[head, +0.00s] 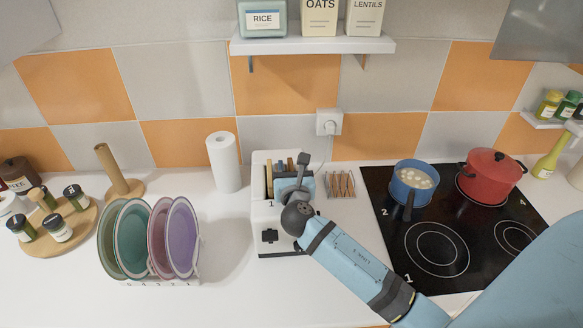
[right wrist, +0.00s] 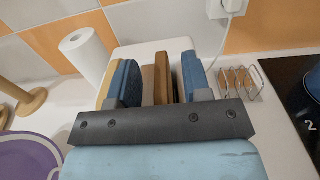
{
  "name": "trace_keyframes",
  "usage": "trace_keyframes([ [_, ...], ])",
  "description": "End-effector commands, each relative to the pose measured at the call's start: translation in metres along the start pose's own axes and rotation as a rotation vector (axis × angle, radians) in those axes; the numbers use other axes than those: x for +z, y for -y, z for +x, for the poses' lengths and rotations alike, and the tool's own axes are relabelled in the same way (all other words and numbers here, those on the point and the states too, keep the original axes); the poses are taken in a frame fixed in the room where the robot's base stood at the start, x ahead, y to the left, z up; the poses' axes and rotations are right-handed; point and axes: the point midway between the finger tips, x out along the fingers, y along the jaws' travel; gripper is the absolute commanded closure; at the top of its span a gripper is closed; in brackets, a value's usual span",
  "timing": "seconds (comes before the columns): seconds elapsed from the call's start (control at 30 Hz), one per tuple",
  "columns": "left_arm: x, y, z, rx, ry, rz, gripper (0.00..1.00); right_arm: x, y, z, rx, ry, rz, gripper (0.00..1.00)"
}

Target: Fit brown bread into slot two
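A white toaster (head: 262,215) stands on the counter, marked 1 at its front left. A tan bread slice (head: 269,182) stands upright in its left slot; it also shows in the right wrist view (right wrist: 104,84), left of my fingers. My right gripper (head: 296,176) is over the toaster, pointing down. In the right wrist view its blue fingers (right wrist: 158,84) stand apart. Brown bread (right wrist: 162,76) stands upright between them, with a visible gap to the right finger. The bread's lower part and slot two are hidden by my gripper. My left gripper is out of view.
A wire rack (head: 341,184) with brown slices stands just right of the toaster. A paper roll (head: 223,162) and a rack of plates (head: 182,238) are left. The hob with a blue pot (head: 413,180) and red pot (head: 489,178) is right.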

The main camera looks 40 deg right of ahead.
Motion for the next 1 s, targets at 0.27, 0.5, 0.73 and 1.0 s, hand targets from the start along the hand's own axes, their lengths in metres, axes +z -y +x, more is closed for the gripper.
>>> trace_keyframes([
  [0.27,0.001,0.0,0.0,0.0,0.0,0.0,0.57,-0.002,0.0,-0.002,0.0,-0.004,-0.001,0.56],
  [0.5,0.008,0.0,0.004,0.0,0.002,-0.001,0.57,-0.005,0.0,-0.033,0.001,-0.005,0.001,0.56],
  [0.73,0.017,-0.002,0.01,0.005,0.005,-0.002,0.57,-0.005,0.0,-0.087,0.002,-0.006,0.0,0.56],
  [1.0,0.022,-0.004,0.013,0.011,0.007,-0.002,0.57,-0.002,0.0,-0.13,0.001,-0.003,0.0,0.56],
])
